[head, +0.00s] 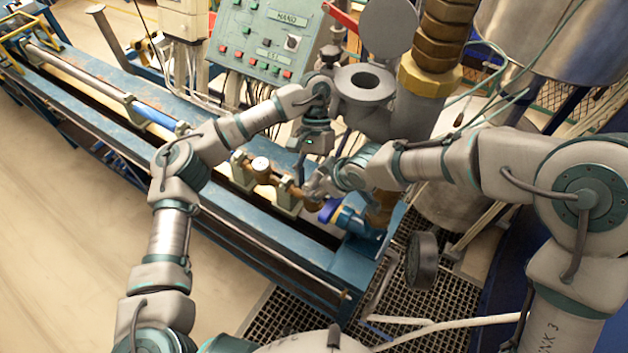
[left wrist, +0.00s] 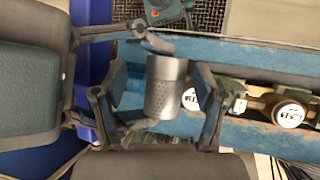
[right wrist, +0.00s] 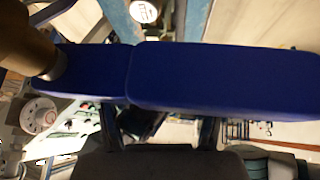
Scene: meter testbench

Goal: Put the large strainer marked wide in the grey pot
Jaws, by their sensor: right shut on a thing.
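A short metal cylinder with a perforated lower part, a strainer (left wrist: 165,88), shows in the left wrist view; I cannot read any marking on it. My right gripper (left wrist: 140,85) comes in from the left there, its fingers at the two ends of the strainer, shut on it. My left gripper (left wrist: 160,100) is open, one finger on each side of the strainer, with gaps. In the head view, my left gripper (head: 300,172) points down beside my right gripper (head: 316,186); the strainer is hard to make out. The grey pot (head: 366,85) stands behind them, its round mouth uncovered.
A blue handle (right wrist: 210,75) crosses the right wrist view, hiding what my right fingers hold. Brass meters (head: 261,165) sit on the blue bench (head: 225,225) beside the grippers. A grey round lid (head: 388,27) stands raised behind the pot. A thick brass pipe (head: 440,35) rises right of it.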

